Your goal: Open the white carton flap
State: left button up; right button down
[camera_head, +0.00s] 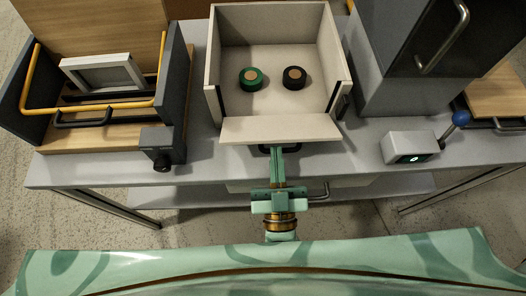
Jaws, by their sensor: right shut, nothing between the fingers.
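The white carton (222,52) stands on the grey table, open at the top. Its white flap (275,129) is a flat panel at the carton's front, leaning outward and down toward me. A green roll (251,77) and a black roll (294,77) lie on the carton floor. My right gripper (277,154) is shut and empty. Its fingertips are at the flap's front edge, near a dark handle below it; whether they touch cannot be told. My left gripper is not in view.
At left stands a wooden rack with a yellow bar (84,109) and a grey frame (103,72). At right are a dark cabinet (413,40), a small box with a green display (409,147) and a blue-knobbed lever (461,118).

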jog(key=shift+d+f+t, duration=0.15)
jog(key=shift+f+t, duration=0.15)
jog(key=shift+f, duration=0.25)
jog(key=shift+d+f+b, duration=0.15)
jog(key=shift+b, duration=0.2)
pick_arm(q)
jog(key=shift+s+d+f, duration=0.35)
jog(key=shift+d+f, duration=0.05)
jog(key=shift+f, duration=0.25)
pick_arm(e)
jog(key=shift+f, duration=0.3)
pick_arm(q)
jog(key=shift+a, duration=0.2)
